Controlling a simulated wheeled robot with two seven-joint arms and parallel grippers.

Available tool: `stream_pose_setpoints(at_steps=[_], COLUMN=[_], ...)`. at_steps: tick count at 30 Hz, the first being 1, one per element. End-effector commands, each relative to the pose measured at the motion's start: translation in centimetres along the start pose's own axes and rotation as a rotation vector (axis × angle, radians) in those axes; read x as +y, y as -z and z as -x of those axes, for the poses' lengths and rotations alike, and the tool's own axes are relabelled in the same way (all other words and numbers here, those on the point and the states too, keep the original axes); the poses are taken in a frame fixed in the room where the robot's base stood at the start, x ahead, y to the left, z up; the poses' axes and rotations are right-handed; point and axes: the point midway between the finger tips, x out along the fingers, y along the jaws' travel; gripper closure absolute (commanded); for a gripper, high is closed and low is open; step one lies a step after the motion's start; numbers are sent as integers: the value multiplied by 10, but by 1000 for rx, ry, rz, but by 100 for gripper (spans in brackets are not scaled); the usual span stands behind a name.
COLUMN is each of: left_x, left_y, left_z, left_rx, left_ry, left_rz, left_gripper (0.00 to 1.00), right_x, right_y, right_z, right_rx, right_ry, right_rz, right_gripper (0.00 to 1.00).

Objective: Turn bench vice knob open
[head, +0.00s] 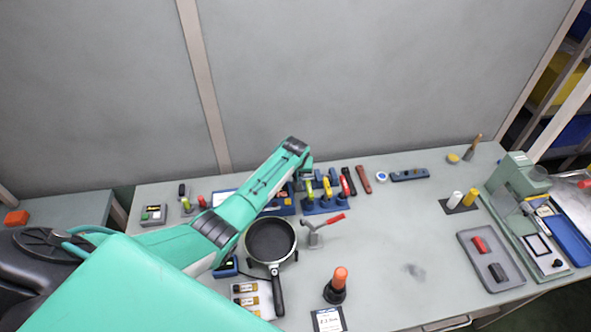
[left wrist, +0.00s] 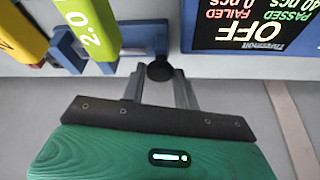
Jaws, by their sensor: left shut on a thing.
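The bench vice's black round knob (left wrist: 160,71) shows in the left wrist view between the two fingers of my left gripper (left wrist: 160,88), which is shut on it. Behind the knob is a blue body (left wrist: 148,36), apparently the vice. In the head view, blue parts (head: 285,208) show beside my green left arm, between a display and a tool stand. The arm hides the knob and most of the vice there. My left gripper (head: 305,172) is only partly visible at the arm's far end. My right gripper is not in view.
A blue stand (head: 316,206) with green, yellow and red handles is close beside the vice. A display reading OFF (left wrist: 250,25) is on its other side. The bench's middle right is mostly clear.

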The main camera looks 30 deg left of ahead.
Motion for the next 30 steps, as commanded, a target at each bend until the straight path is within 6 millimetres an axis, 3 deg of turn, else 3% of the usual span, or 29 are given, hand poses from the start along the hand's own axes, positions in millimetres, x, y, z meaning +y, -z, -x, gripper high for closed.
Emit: stream_pose_setpoints(at_steps=[14, 30], left_x=[6, 9], left_y=[2, 4], left_z=[-2, -6], left_rx=[1, 0], left_ry=[171, 367], left_rz=[420, 895], left_gripper=[92, 92], right_x=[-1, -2], right_y=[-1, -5], right_z=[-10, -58], right_rx=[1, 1], right_ry=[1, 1], right_rz=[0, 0], right_gripper=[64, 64])
